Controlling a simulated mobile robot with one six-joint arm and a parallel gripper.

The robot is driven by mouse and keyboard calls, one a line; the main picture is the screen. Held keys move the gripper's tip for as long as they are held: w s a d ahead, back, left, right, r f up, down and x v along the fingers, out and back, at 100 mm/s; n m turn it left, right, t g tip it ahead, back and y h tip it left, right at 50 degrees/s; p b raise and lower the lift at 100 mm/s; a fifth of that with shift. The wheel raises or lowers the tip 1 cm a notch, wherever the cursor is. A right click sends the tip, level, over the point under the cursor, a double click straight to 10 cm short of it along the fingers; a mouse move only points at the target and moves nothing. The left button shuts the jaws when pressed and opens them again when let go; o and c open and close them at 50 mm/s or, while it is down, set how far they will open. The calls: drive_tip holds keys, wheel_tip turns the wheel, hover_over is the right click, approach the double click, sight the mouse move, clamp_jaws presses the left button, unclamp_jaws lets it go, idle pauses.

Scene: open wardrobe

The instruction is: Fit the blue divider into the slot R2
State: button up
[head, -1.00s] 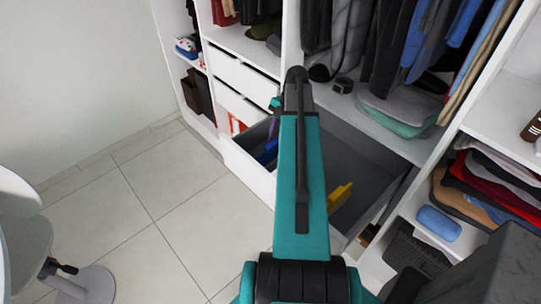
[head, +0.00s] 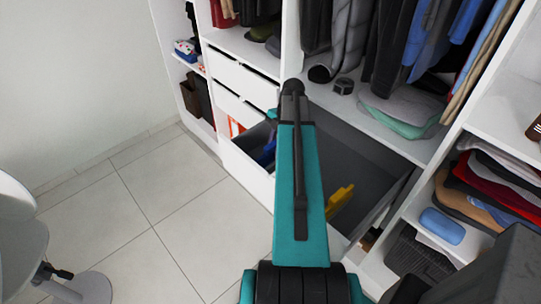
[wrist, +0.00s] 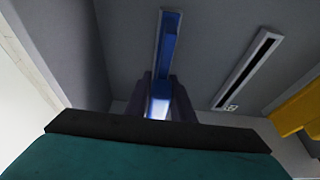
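In the wrist view the dark fingers of my gripper (wrist: 163,88) stand on both sides of the blue divider (wrist: 160,101) and appear closed on it. Beyond the fingertips, blue shows inside a long pale-framed slot (wrist: 180,14); I cannot tell whether the divider is seated in it or only above it. A second pale-framed slot (wrist: 246,72), dark and empty, lies to the right with a small unreadable mark at its near end. In the head view a bit of blue (head: 266,153) shows left of my arm, inside the drawer; my fingers are largely hidden there.
The open grey drawer (head: 375,150) surrounds the work. A yellow divider (head: 341,197) stands in it on the right, also in the wrist view (wrist: 298,112). Hanging clothes and a shelf with folded clothes (head: 400,112) are behind. Open floor lies left.

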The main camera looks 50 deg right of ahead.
sight(272, 144)
clamp_jaws()
drive_tip(key=shift+c, duration=0.7)
unclamp_jaws()
clamp_jaws()
drive_tip(key=shift+r+p, duration=0.5)
drive_tip(key=shift+r, duration=0.7)
idle(0.3)
drive_tip(key=shift+r, duration=0.1)
drive_tip(key=shift+r+p, duration=1)
drive_tip(key=shift+r, duration=0.9)
